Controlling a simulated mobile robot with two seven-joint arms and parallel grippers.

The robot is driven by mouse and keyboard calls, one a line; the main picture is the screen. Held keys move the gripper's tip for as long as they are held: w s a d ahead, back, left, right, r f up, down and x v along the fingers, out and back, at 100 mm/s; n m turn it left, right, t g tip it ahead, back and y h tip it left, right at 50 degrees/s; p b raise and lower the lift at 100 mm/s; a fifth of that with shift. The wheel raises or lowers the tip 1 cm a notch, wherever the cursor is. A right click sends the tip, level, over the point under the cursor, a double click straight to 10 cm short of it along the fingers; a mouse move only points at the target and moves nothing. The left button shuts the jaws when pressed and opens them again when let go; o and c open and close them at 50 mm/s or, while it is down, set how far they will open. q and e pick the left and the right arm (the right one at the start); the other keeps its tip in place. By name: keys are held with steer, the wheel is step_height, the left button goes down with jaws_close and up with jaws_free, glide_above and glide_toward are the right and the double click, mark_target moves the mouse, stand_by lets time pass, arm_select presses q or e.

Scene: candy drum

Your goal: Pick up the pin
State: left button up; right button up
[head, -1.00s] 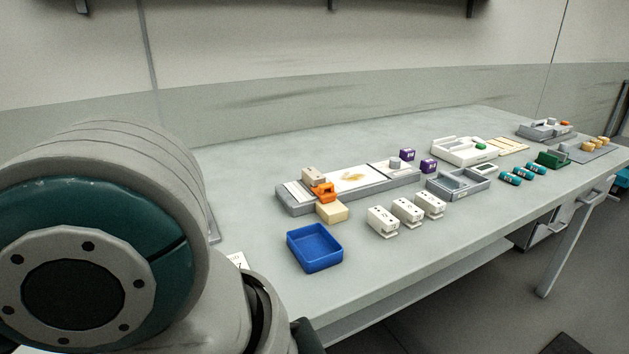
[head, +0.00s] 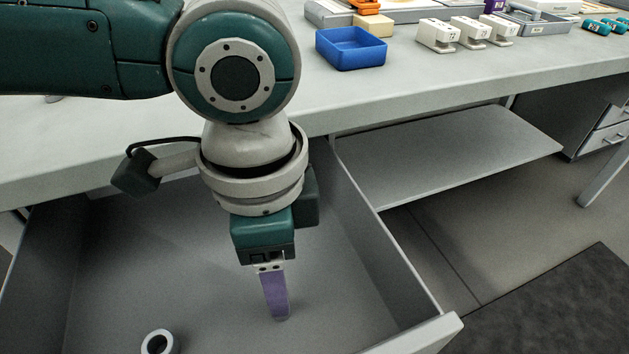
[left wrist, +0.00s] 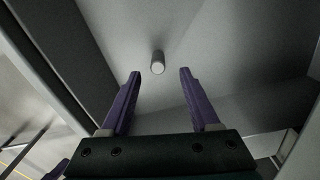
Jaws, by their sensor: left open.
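In the head view a short grey round piece with a dark centre (head: 149,342), which seems to be the same pin, stands in the open drawer near the bottom edge of the picture. My left gripper (head: 280,316) points down into the drawer, to the right of the pin. Its purple fingers (left wrist: 160,72) are open and empty in the left wrist view.
The grey drawer (head: 408,290) is pulled out, its walls standing around my left gripper; its floor is otherwise bare. The bench (head: 420,85) lies above and behind, with a blue tray (head: 351,58) and several white devices (head: 437,35). A lower shelf (head: 450,155) is at right.

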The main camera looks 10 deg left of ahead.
arm_select(q)
steer(key=f+b, duration=0.1)
steer(key=f, duration=0.3)
steer(key=shift+s+f+b, duration=0.2)
steer(key=shift+f+b, duration=0.15)
steer(key=shift+c, duration=0.2)
jaws_close()
